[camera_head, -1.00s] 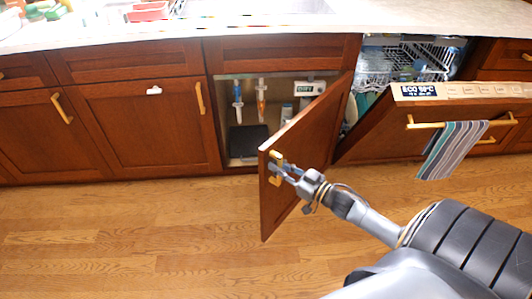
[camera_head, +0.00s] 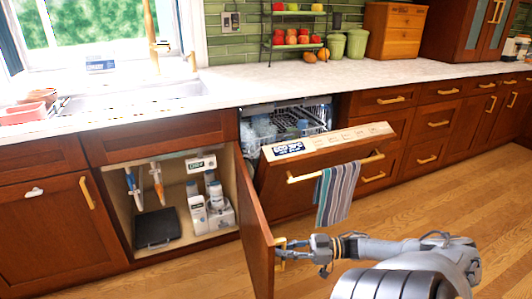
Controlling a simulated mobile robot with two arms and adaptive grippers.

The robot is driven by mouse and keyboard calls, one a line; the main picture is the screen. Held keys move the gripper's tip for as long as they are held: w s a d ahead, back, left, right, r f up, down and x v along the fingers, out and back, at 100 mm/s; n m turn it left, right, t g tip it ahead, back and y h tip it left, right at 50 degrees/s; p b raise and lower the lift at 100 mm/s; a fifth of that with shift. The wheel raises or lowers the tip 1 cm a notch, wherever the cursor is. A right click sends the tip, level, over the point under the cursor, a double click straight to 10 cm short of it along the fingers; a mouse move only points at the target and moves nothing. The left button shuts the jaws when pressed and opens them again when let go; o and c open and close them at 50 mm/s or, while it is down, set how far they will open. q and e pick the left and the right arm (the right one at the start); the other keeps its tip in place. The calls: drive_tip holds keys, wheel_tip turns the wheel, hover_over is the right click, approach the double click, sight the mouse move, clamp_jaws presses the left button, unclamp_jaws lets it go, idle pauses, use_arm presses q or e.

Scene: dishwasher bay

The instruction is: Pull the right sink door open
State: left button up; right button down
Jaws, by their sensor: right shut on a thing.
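The right sink door (camera_head: 256,222) stands wide open, swung out from the cabinet toward me, and I see it nearly edge-on. My right gripper (camera_head: 283,251) is at the door's front edge, shut on its brass handle (camera_head: 279,254). The open sink cabinet (camera_head: 172,243) shows bottles, hanging brushes and a dark flat box inside. The left sink door (camera_head: 62,238) is closed, with a brass handle (camera_head: 87,193). My left gripper is not in view.
The dishwasher door (camera_head: 330,145) is partly lowered just right of the sink door, with a striped towel (camera_head: 336,194) on its handle. The wood floor (camera_head: 440,205) is clear at the right. Counter (camera_head: 300,80) runs along the back.

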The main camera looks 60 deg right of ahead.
drive_tip(key=shift+s+d, duration=0.5)
drive_tip(key=shift+d, duration=0.15)
drive_tip(key=c, duration=1.3)
unclamp_jaws()
drive_tip(key=v, duration=1.2)
